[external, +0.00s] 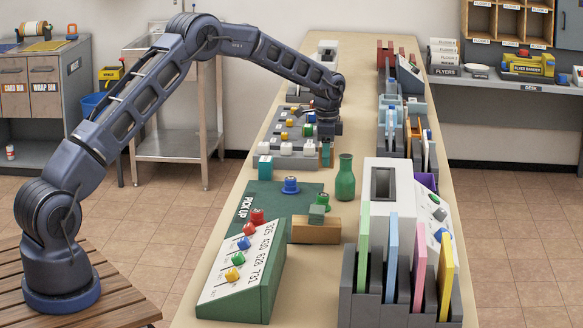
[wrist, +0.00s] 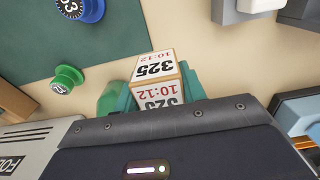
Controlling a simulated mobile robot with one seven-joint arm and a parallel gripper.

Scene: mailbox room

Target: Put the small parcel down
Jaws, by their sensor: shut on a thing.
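The small parcel (wrist: 156,68) is a little box with white labels reading 325 and 10:12. It sits between the teal fingers of my gripper (wrist: 158,92) in the wrist view, and the gripper is shut on it. In the external view my gripper (external: 326,152) points down over the long table, just beyond the green vase. The parcel is small and mostly hidden there, and I cannot tell whether it touches the table. The dark green PICK UP mat (external: 262,201) lies nearer the camera and also shows in the wrist view (wrist: 30,45).
On the mat is a blue knob-like piece (external: 291,186); a green one (wrist: 67,77) is near its edge. The green vase (external: 345,180) stands close to my gripper. A brown box (external: 315,231), a numbered panel (external: 243,262) and a folder rack (external: 400,307) are nearer the camera.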

